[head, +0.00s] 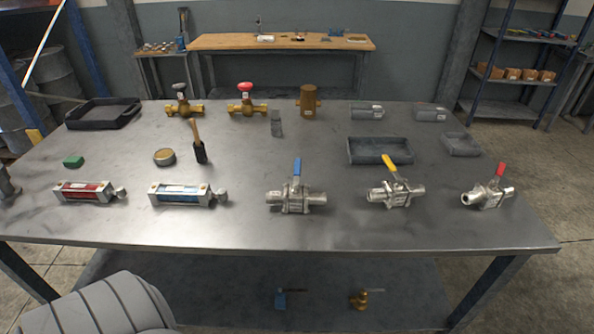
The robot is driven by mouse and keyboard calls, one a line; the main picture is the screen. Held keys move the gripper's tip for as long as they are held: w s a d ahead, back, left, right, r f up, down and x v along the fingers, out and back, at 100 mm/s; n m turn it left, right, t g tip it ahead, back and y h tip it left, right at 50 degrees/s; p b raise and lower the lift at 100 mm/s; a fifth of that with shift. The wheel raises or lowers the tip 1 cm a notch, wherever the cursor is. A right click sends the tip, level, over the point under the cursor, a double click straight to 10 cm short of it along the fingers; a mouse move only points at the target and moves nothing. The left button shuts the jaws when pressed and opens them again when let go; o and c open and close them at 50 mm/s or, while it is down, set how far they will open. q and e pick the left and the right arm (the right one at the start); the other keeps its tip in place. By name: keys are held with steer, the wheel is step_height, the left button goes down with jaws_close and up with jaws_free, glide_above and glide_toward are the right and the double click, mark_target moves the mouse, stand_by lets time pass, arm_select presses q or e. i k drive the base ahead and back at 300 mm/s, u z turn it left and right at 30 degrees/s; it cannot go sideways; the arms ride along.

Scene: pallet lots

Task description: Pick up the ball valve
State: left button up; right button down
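Three steel ball valves stand in a row along the near half of the metal table. The blue-handled ball valve (296,200) is at the middle, its handle pointing up and away. The yellow-handled ball valve (396,193) is to its right, its handle tilted to the left. The red-handled ball valve (486,194) is near the right edge. All three are uncovered, and nothing touches them. Neither of my grippers shows clearly in the head view. A grey piece cut off at the left edge is too partial to identify.
The table (200,232) also holds a red cylinder (84,191), a blue cylinder (181,194), a brush (199,148), brass gate valves (247,105) at the back, a black tray (103,113) and a grey tray (379,151). The near edge strip is clear. A workbench (280,43) stands behind.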

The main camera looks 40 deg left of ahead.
mark_target(484, 195)
steer(key=z, duration=0.45)
steer(key=k, duration=1.1)
steer(key=z, duration=1.25)
steer(key=i, duration=3)
steer(key=u, duration=0.75)
steer(key=i, duration=0.85)
steer(key=u, duration=1.55)
steer(key=i, duration=0.8)
steer(key=u, duration=0.7)
